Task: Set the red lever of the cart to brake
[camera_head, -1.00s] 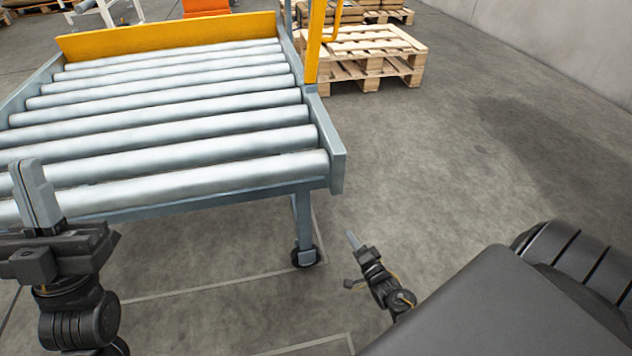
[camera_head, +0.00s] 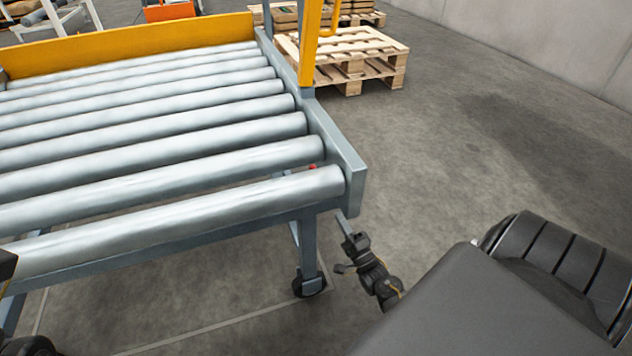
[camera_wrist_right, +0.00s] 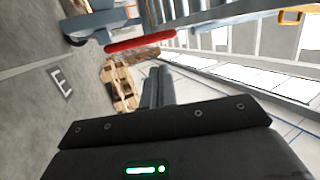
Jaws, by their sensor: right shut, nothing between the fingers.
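The cart (camera_head: 352,180) is a grey-blue frame with a bed of rollers. Its red lever (camera_wrist_right: 140,42) shows in the right wrist view as a long bar beside the frame. In the head view only a small red bit (camera_head: 313,167) shows between the rollers near the right end. My right gripper (camera_head: 343,221) is at the cart's near right corner, its fingertips close to the end of the frame. In the wrist view its fingers (camera_wrist_right: 157,80) are shut and empty, with the lever beyond the tips and seemingly apart from them. My left gripper's fingers are out of view.
A caster wheel (camera_head: 309,284) stands under the cart's near right corner. A yellow post (camera_head: 312,40) rises from the right side. A wooden pallet (camera_head: 350,50) lies behind it. The floor to the right is clear.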

